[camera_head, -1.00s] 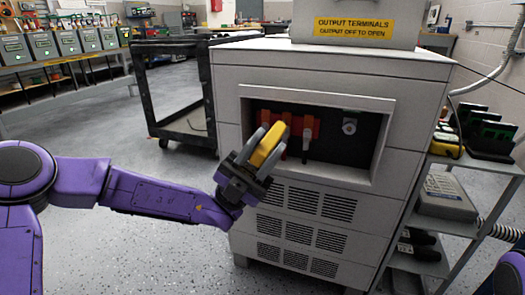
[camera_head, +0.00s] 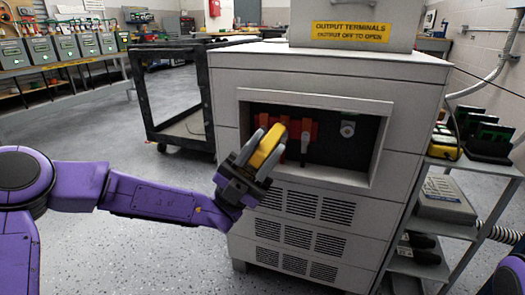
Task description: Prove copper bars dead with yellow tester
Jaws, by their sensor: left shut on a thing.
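My left gripper (camera_head: 258,157) is shut on the yellow tester (camera_head: 268,146). It holds the tester tilted in front of the left part of the cabinet's recess. The recess (camera_head: 340,137) is dark inside and holds red-orange parts (camera_head: 306,127), a grey lever-like part (camera_head: 305,143) and a round metal fitting (camera_head: 348,129). I cannot make out the copper bars; the tester and gripper cover the recess's left side. Whether the tester touches anything inside I cannot tell. A purple piece of my right arm shows at the lower right edge; its gripper is out of view.
The grey cabinet (camera_head: 236,108) has vents below the recess and a yellow output-terminals sign (camera_head: 352,30) above. A shelf (camera_head: 447,231) with boxed gear stands close on the right. A black cart (camera_head: 147,98) stands behind left. Open floor lies at the left.

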